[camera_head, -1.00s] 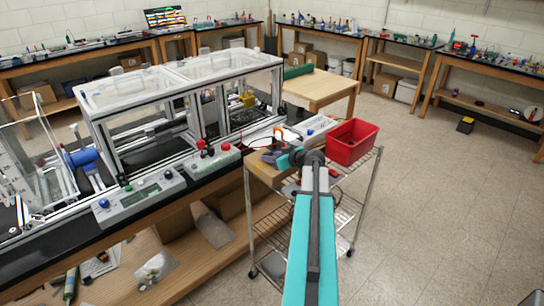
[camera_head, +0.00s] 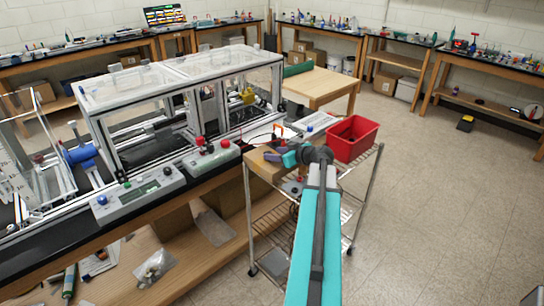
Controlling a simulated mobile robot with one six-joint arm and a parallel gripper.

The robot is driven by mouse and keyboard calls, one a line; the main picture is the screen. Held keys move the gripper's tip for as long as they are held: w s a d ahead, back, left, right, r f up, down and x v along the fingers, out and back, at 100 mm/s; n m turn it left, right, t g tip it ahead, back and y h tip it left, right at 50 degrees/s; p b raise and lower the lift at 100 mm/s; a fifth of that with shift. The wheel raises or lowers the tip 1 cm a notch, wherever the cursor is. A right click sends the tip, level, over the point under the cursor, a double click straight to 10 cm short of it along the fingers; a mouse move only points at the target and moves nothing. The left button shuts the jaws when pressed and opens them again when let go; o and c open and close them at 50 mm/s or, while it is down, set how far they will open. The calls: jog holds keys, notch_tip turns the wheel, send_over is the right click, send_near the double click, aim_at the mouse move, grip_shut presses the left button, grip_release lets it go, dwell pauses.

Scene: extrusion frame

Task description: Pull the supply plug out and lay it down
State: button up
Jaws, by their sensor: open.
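My gripper (camera_head: 271,150) is at the end of my teal and grey arm, over the left part of the cart top, close to the bench edge. Its fingers are small and dark here, open, with nothing seen between them. A thin orange-red cable loop (camera_head: 279,127) stands just behind the gripper. I cannot make out the supply plug itself; it is too small or hidden near the gripper. A light grey flat unit (camera_head: 315,122) lies behind my wrist, beside the red bin.
A red bin (camera_head: 351,138) stands on the wire cart (camera_head: 366,175), right of my wrist. The framed enclosure (camera_head: 180,95) and grey control boxes with buttons (camera_head: 140,197) stand on the bench at left. A wooden table (camera_head: 318,86) is behind.

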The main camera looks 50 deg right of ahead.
jog(key=b+v, duration=0.3)
jog(key=v, duration=0.7)
jog(key=shift+s, duration=0.15)
dwell(0.5)
